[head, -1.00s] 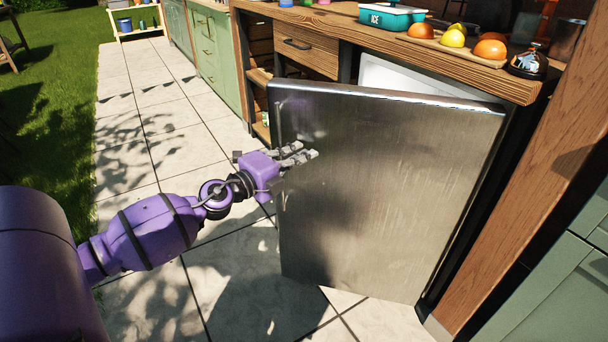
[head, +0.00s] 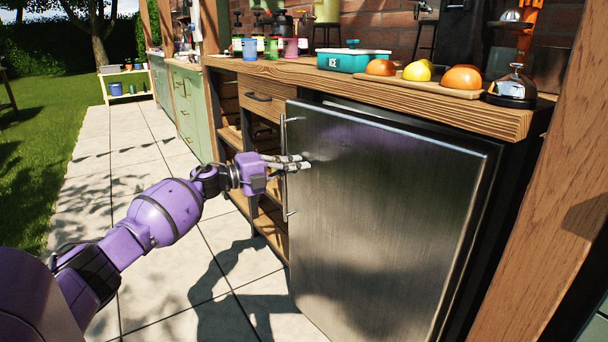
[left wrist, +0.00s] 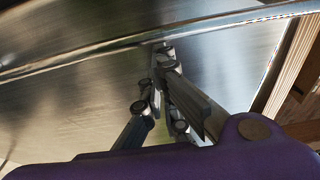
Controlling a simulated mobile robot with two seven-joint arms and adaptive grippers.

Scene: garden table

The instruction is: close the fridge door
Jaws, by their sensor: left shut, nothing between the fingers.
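The fridge door (head: 385,225) is a brushed steel panel under the wooden counter in the head view. It stands slightly ajar, with its handle (head: 286,165) along the left edge. My left gripper (head: 305,162) is shut and empty, its fingers at the outer face of the door near the handle. In the left wrist view the gripper's fingers (left wrist: 165,85) lie close to the steel surface (left wrist: 70,105); I cannot tell whether they touch it. The fridge's inside is hidden behind the door. My right gripper is not in view.
The wooden counter (head: 300,72) above holds a teal ice box (head: 353,60), several round fruits on a board and a silver dome (head: 513,88). A wooden post (head: 540,190) stands at the right. Open shelves are left of the fridge. The paved floor (head: 125,160) is clear.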

